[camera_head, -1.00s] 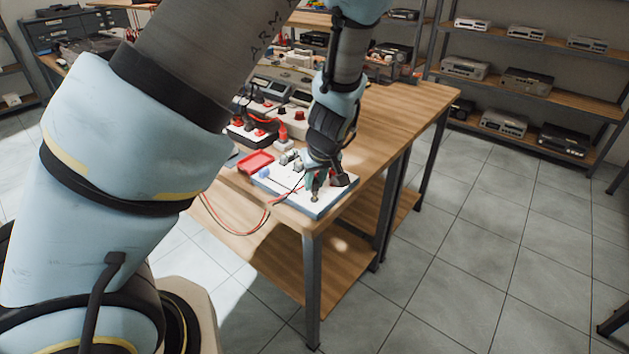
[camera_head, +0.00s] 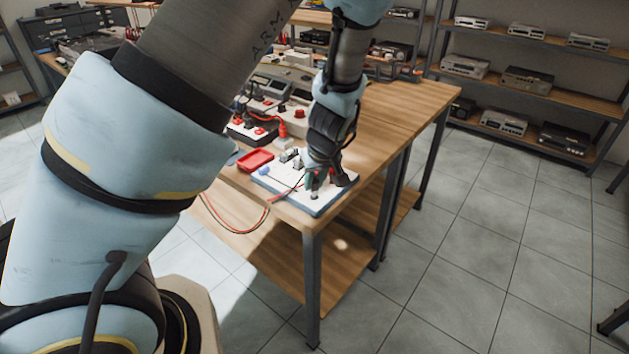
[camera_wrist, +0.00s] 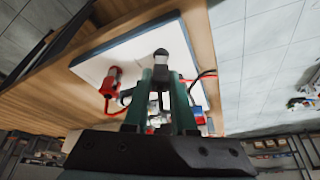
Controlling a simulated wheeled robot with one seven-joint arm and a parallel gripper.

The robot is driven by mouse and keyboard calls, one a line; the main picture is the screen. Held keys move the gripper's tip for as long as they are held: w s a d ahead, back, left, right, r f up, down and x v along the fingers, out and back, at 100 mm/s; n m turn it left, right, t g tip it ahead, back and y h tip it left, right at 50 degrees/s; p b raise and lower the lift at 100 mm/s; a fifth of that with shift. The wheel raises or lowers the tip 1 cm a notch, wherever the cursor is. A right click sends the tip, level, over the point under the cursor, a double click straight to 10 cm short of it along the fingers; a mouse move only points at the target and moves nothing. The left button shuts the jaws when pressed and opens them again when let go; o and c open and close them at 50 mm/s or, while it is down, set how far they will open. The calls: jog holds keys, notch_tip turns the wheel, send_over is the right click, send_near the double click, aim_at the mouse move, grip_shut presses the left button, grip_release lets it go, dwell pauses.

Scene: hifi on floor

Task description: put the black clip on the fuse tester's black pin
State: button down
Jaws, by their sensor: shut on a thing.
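The fuse tester is a pale board (camera_head: 285,197) at the front corner of the wooden table; its pale surface also shows in the wrist view (camera_wrist: 135,53). My gripper (camera_head: 316,182) is low over the board's right part. In the wrist view its green fingers (camera_wrist: 161,84) are shut on a small dark piece, apparently the black clip (camera_wrist: 160,98), mostly hidden between them. A grey post with a dark top (camera_wrist: 172,40) stands just beyond the fingertips; I cannot tell whether the clip touches it. A red clip (camera_wrist: 112,80) is on the board left of the fingers.
Red and black leads (camera_head: 245,228) hang over the table's front edge. A red tray (camera_head: 255,160) lies left of the board, with a box with red knobs (camera_head: 250,132) behind. Bare tabletop (camera_head: 400,110) lies to the right. Equipment shelves (camera_head: 530,75) stand at the back.

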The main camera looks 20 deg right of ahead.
jog(key=shift+f, duration=0.45)
dwell(0.3)
jog(key=c, duration=0.7)
grip_release()
jog(key=shift+o, duration=0.2)
jog(key=shift+r, duration=0.1)
jog(key=b+v, duration=0.1)
jog(key=v, duration=0.9)
jog(key=shift+r, duration=0.3)
jog(key=shift+s, duration=0.1)
